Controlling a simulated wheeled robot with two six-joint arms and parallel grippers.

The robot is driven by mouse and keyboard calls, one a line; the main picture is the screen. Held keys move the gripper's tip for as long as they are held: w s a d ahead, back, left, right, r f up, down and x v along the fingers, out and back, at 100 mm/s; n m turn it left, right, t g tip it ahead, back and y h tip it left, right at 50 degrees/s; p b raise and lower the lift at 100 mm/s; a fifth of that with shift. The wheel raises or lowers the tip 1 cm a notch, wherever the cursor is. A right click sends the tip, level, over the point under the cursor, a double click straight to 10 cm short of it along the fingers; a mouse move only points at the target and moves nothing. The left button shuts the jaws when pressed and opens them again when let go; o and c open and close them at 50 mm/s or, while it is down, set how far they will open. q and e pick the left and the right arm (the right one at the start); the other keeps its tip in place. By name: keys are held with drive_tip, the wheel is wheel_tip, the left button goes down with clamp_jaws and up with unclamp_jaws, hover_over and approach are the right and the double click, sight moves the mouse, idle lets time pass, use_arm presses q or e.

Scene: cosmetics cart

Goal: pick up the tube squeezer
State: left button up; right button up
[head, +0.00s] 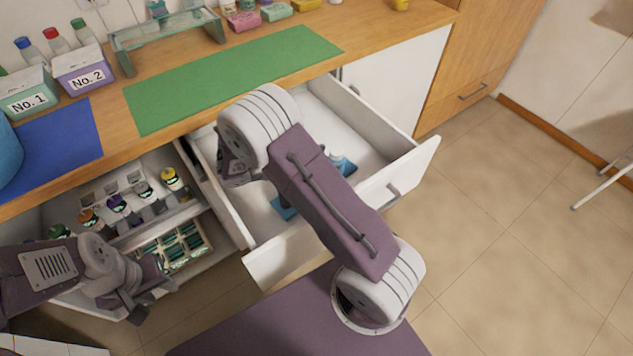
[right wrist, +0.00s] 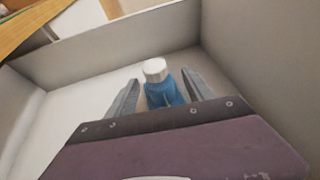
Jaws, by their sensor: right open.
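An open white drawer (head: 365,121) holds blue items, partly hidden by my right arm. One blue piece (head: 343,164) shows right of the arm and another blue piece (head: 284,208) left of it. I cannot tell which is the tube squeezer. In the right wrist view, a blue tube-like object (right wrist: 163,93) with a white cap (right wrist: 155,70) shows between the fingers of my right gripper (right wrist: 163,98). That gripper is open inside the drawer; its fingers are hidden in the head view. My left gripper (head: 150,280) is at lower left, near the lower open drawer; its fingers are unclear.
The open lower-left drawer (head: 225,257) holds several coloured-cap bottles and a divided tray (head: 176,247). The counter carries a green mat (head: 230,80), a blue mat (head: 60,147), labelled boxes (head: 84,70) and a glass stand (head: 165,35).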

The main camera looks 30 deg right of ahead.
sight(331, 156)
drive_tip(key=x, duration=0.1)
drive_tip(key=b+x, duration=0.1)
drive_tip(key=x, duration=0.3)
drive_tip(key=shift+w+d, duration=0.1)
drive_tip(key=shift+w, duration=0.2)
drive_tip(key=shift+r, duration=0.1)
clamp_jaws()
idle(0.9)
